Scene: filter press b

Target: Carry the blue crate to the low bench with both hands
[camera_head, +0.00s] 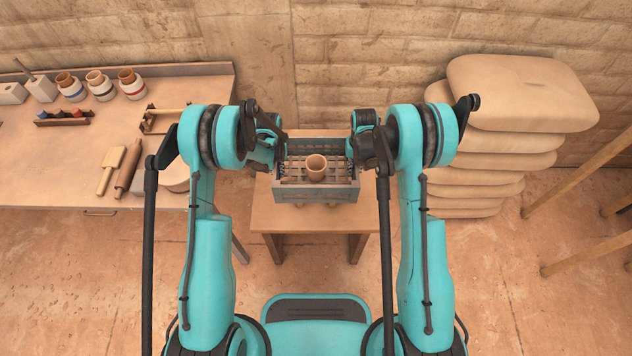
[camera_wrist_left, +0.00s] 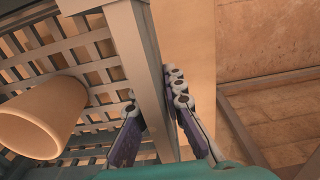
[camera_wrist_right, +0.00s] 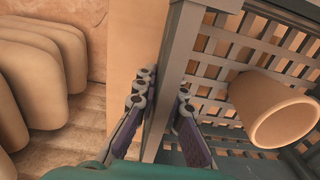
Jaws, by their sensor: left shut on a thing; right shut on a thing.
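The crate (camera_head: 318,192) looks blue-grey with lattice walls and floor, and a tan clay cup (camera_head: 316,166) stands in it. It is over the low bench (camera_head: 262,213); I cannot tell whether it touches the top. My left gripper (camera_wrist_left: 158,120) is shut on the crate's left side wall, one finger inside and one outside. My right gripper (camera_wrist_right: 163,105) is shut on the right side wall (camera_wrist_right: 178,60) in the same way. The cup also shows in the left wrist view (camera_wrist_left: 40,118) and the right wrist view (camera_wrist_right: 272,108). In the head view my wrists hide the fingertips.
A workbench (camera_head: 50,160) on the left holds several jars (camera_head: 102,86), a wooden mallet (camera_head: 112,165) and a rolling pin (camera_head: 128,168). A stack of tan sacks (camera_head: 515,95) stands on the right, with wooden poles (camera_head: 580,180) beyond. A block wall is behind the bench.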

